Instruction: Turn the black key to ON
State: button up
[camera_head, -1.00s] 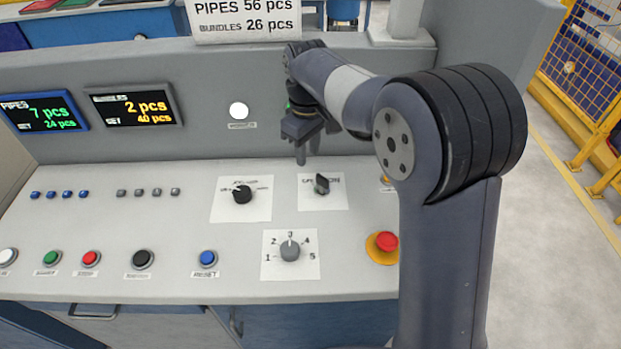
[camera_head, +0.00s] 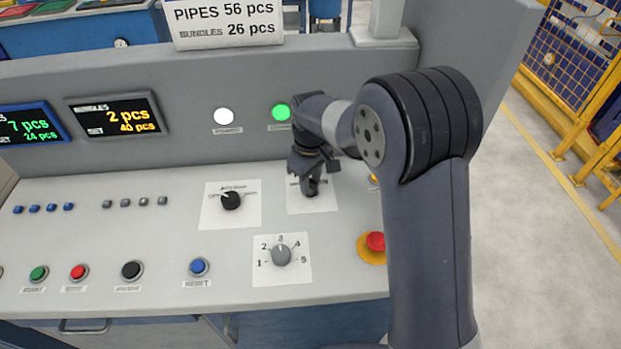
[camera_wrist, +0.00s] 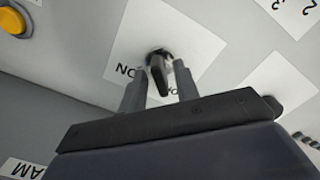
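The black key (camera_wrist: 160,80) stands on a white plate (camera_wrist: 118,38) marked with ON and a partly hidden second label. In the wrist view my gripper (camera_wrist: 158,67) has its two grey fingers apart, one on each side of the key. Gaps show between the fingers and the key, so it is not clamped. In the head view my gripper (camera_head: 311,186) is low over the plate (camera_head: 325,205) and hides most of the key and the lettering there.
A black selector knob (camera_head: 231,200) is left of the plate. A grey numbered dial (camera_head: 281,255) is in front of it, and a red emergency button (camera_head: 375,241) is to the front right. A lit green lamp (camera_head: 281,111) is on the panel behind.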

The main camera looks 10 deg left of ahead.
grip_shut()
jog(key=shift+m, duration=0.3)
jog(key=m, duration=0.3)
jog(key=shift+m, duration=0.3)
jog(key=m, duration=0.3)
jog(key=shift+m, duration=0.3)
jog(key=m, duration=1)
dwell(0.4)
jog(key=shift+o, duration=0.4)
grip_release()
